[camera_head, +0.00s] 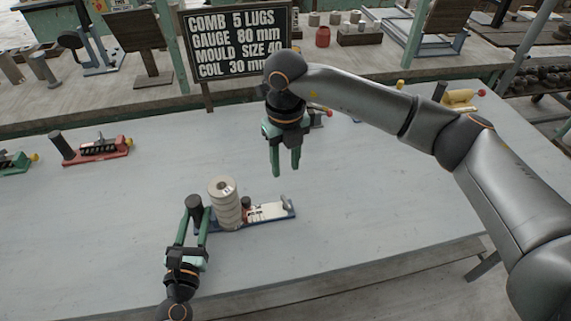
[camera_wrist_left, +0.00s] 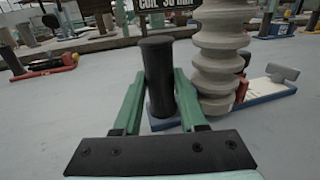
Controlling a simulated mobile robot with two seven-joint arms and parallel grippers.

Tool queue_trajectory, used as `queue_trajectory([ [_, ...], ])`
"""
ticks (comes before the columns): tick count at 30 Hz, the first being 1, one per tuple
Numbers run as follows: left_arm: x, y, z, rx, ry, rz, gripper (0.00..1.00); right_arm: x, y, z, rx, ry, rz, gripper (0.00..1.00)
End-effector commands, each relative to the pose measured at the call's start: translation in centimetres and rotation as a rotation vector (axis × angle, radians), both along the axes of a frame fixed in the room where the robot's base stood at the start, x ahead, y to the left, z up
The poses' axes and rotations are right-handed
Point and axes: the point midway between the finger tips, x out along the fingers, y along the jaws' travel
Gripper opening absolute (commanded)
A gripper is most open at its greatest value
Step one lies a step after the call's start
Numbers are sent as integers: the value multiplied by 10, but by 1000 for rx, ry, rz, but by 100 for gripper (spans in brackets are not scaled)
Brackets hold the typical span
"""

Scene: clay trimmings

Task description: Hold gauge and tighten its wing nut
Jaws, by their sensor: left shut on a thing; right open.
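The gauge has a blue base with a white scale plate (camera_head: 268,211) and lies on the grey table. A black upright handle (camera_head: 194,203) stands at its left end, and a pale ribbed clay piece (camera_head: 225,203) stands upright beside it. My left gripper (camera_head: 194,218) is shut around the handle, which also shows between its green fingers in the left wrist view (camera_wrist_left: 158,70). A small grey upright part (camera_wrist_left: 282,72), perhaps the wing nut, is at the gauge's right end. My right gripper (camera_head: 285,165) is open and empty, fingers down, above the table behind the gauge.
A black sign (camera_head: 237,42) with white lettering stands behind the table. A red gauge (camera_head: 95,150) and a green one (camera_head: 14,163) lie at the left, and a yellow one (camera_head: 460,97) at the back right. The table's front right is clear.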

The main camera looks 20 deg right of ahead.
Motion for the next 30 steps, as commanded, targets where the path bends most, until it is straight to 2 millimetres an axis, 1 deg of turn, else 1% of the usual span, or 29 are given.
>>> queue_trajectory([
  [4,-1,0,-1,1,3,-1,0,0,0,0,0,0,0,41],
  [5,-1,0,-1,1,3,-1,44,0,0,0,0,0,0,41],
  [13,0,0,-1,0,1,-1,75,0,0,-1,0,0,0,41],
  [14,0,0,-1,0,1,-1,76,0,0,-1,0,0,0,41],
  [20,0,0,0,0,1,-1,76,0,0,-1,0,0,0,41],
  [23,-4,1,-1,0,1,-1,76,0,0,-1,0,0,0,41],
  [26,-14,3,-1,1,2,-2,76,0,0,-1,0,0,0,41],
  [30,-39,12,-2,2,4,-2,76,0,0,-1,0,0,1,41],
])
